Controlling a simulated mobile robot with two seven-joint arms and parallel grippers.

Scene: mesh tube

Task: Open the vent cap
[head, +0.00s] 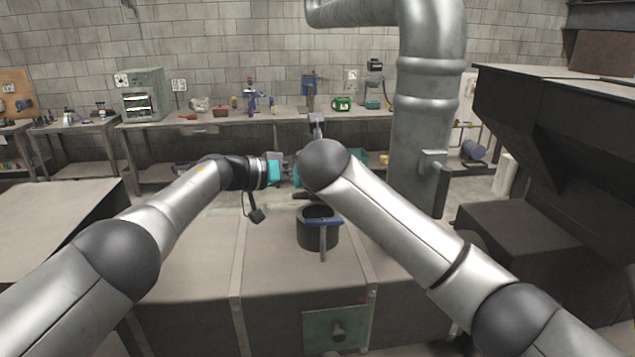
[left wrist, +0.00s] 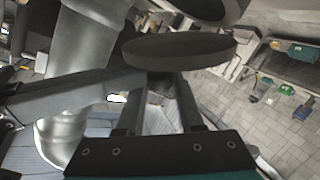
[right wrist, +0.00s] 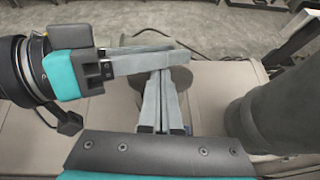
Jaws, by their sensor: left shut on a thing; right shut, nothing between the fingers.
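The vent pipe (head: 308,236) is a short dark cylinder standing on the grey duct, with a blue lever (head: 324,222) across its upper front. In the left wrist view the vent cap (left wrist: 180,48) is a dark round disc at my left fingertips. A gap shows between it and a dark rounded rim (left wrist: 195,10). My left gripper (right wrist: 188,58) comes in from the left, shut on the vent cap. My right gripper (right wrist: 160,72) is shut and empty, its tips close to the left fingers.
A large silver duct (head: 430,110) rises to the right behind the vent. A dark hopper (head: 540,120) stands at the far right. A long workbench (head: 220,124) with tools runs along the back wall. A green panel (head: 320,316) is on the duct's front.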

